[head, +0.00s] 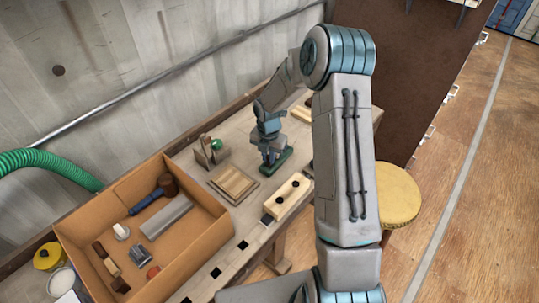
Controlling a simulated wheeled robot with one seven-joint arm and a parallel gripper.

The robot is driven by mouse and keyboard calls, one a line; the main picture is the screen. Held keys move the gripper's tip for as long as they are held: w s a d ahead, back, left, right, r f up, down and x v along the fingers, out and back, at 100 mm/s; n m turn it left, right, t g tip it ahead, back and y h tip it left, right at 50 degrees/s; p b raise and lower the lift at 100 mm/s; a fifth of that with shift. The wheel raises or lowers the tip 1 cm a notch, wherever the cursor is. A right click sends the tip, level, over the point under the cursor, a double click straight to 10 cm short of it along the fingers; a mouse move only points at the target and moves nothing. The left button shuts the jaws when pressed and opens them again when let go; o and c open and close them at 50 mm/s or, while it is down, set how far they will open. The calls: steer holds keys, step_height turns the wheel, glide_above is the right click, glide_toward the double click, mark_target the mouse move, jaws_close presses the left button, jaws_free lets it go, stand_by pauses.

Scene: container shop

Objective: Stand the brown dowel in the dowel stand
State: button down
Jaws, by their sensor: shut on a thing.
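My gripper (270,161) is low over a dark green block (282,160) on the workbench, beyond the wooden board. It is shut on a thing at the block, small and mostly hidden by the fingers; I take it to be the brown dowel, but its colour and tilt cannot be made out. The green block looks like the dowel stand; its holes do not show. Whether the held thing is in a hole or only above the block, I cannot tell.
A cardboard box (208,245) with a mallet (155,193) and other items fills the bench's left. A wooden board (233,184), a pale block with dark spots (286,197) and a small holder with a green ball (211,151) are near my gripper. A yellow stool (392,193) stands right.

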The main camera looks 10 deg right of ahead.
steer(key=shift+f+b, duration=0.4)
steer(key=shift+f, duration=0.25)
stand_by(0.4)
steer(key=c, duration=1.3)
jaws_free()
steer(key=shift+c, duration=0.2)
steer(key=shift+r, duration=0.1)
steer(key=shift+s+r+p, duration=0.1)
steer(key=shift+r+p, duration=2.55)
steer(key=shift+r, duration=0.8)
